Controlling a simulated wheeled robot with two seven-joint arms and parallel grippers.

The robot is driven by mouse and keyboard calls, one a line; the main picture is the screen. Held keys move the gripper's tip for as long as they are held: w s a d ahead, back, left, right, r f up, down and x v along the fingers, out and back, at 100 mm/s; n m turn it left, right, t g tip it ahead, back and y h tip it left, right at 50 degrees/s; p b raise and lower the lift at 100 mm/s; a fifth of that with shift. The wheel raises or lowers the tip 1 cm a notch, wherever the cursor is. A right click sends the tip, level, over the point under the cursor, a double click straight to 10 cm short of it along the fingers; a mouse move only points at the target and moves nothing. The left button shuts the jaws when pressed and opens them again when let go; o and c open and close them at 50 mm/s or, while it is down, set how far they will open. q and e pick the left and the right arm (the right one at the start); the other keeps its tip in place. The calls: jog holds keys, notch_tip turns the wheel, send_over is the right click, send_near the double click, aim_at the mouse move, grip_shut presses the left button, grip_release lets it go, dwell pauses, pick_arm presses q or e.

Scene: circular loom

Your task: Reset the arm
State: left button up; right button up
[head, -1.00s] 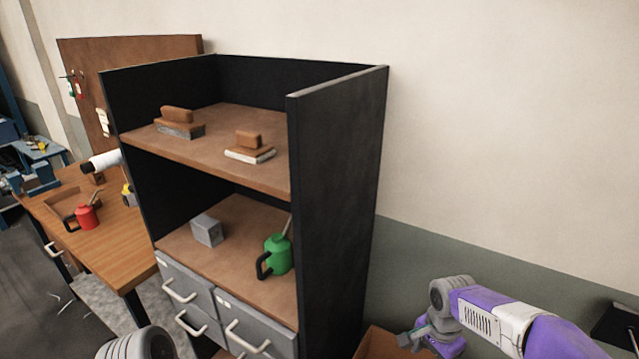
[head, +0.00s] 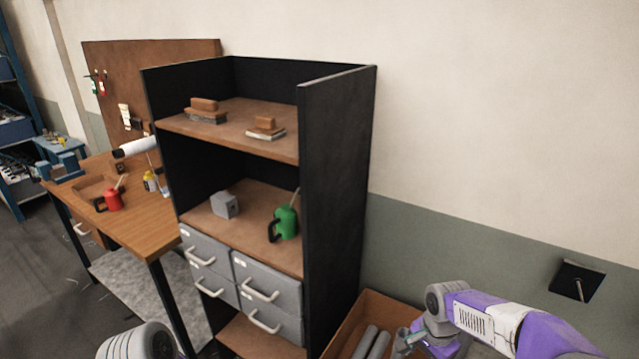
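My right arm (head: 490,318) comes in from the right, purple and white, bent at a grey joint. My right gripper (head: 408,341) is small and partly hidden at the lower edge, above the brown box; I cannot tell whether its fingers are open or shut. My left arm (head: 140,343) shows only as a grey joint with some purple at the bottom left. My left gripper is out of the picture.
A black shelf unit (head: 335,170) holds brushes, a grey block (head: 225,204), a green oil can (head: 285,222) and grey drawers (head: 262,279). A brown box (head: 388,302) with grey cylinders (head: 366,341) stands right of it. A workbench (head: 140,217) carries a red oil can (head: 112,199).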

jog(key=w+a+f+n+y+b, duration=0.1)
jog(key=w+a+f+n+b, duration=0.15)
jog(key=f, duration=0.75)
pick_arm(q)
notch_tip(320, 180, down, 10)
jog(key=w+b, duration=0.1)
jog(key=b, duration=0.5)
jog(key=shift+w+b, duration=0.3)
jog(key=shift+w, duration=0.1)
pick_arm(e)
jog(key=s+a+f+n+y, duration=0.1)
jog(key=s+a+f+n, duration=0.1)
jog(key=s+f, duration=0.3)
jog(key=s+a+f+n+y, duration=0.1)
jog(key=s+a+f, duration=0.4)
jog(key=f, duration=0.7)
jog(key=s+a+f+n, duration=0.3)
jog(key=s+f, duration=0.3)
jog(key=f, duration=0.3)
jog(key=shift+s+a+y, duration=0.3)
jog(key=shift+a+y, duration=0.1)
jog(key=shift+a, duration=0.2)
